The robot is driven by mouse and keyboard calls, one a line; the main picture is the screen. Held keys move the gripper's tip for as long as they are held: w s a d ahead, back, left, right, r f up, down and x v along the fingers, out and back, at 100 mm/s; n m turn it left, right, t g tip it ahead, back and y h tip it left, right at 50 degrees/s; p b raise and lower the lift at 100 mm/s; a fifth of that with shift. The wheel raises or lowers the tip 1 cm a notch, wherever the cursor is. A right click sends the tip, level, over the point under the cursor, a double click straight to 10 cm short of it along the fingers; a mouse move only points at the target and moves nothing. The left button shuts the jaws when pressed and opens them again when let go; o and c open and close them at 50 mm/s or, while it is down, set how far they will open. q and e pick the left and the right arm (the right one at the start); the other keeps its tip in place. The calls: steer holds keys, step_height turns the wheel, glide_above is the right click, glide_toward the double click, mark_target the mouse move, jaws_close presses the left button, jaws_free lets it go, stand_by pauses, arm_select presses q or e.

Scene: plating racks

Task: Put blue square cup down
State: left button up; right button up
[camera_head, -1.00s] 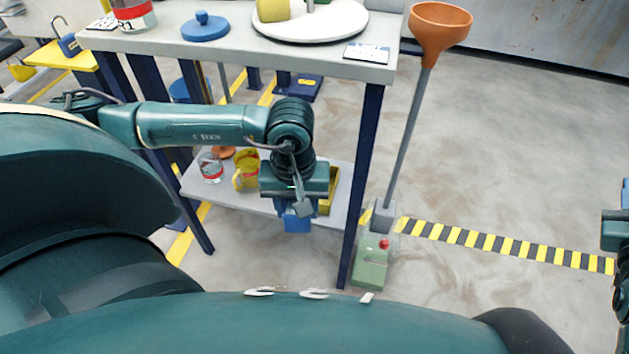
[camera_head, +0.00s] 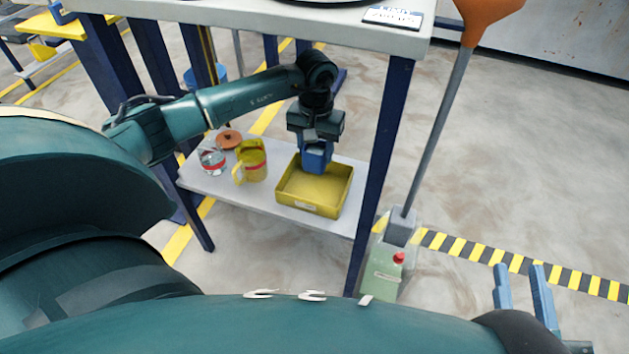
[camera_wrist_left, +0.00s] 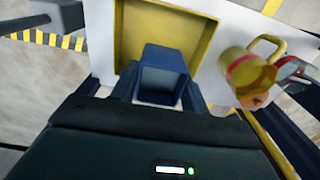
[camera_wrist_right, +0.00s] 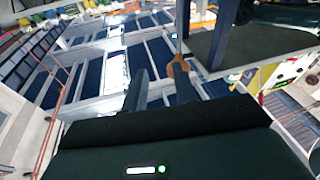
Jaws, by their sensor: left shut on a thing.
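The blue square cup (camera_head: 316,156) is in my left gripper (camera_head: 315,140), over the back part of the yellow tray (camera_head: 297,207) on the lower shelf. In the left wrist view the cup (camera_wrist_left: 162,72) sits between the fingers (camera_wrist_left: 160,88), its square opening facing the camera, with the yellow tray (camera_wrist_left: 200,45) behind it. I cannot tell whether the cup's base touches the tray floor. The tray shows no other thing in it. My right gripper (camera_head: 522,287) is at the lower right of the head view, fingers apart and empty, also seen in the right wrist view (camera_wrist_right: 160,90).
A yellow mug (camera_head: 252,162), a glass jar with a red band (camera_head: 212,160) and an orange-brown lid (camera_head: 229,138) stand on the lower shelf (camera_head: 225,198) left of the tray. The tabletop (camera_head: 270,20) overhangs the arm. A dark blue leg (camera_head: 382,170) stands right of the tray.

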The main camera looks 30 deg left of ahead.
arm_select(q)
step_height(320, 180, down, 8)
steer(key=b, duration=0.2)
steer(key=shift+b, duration=0.3)
steer(key=shift+f, duration=0.2)
arm_select(e)
steer(key=shift+a+r+y, duration=0.1)
steer(key=shift+a+y, duration=0.1)
steer(key=shift+y, duration=0.1)
arm_select(q)
steer(key=o, duration=1)
steer(key=shift+f, duration=0.1)
arm_select(e)
steer(key=shift+w+r, duration=0.1)
steer(key=shift+r, duration=0.1)
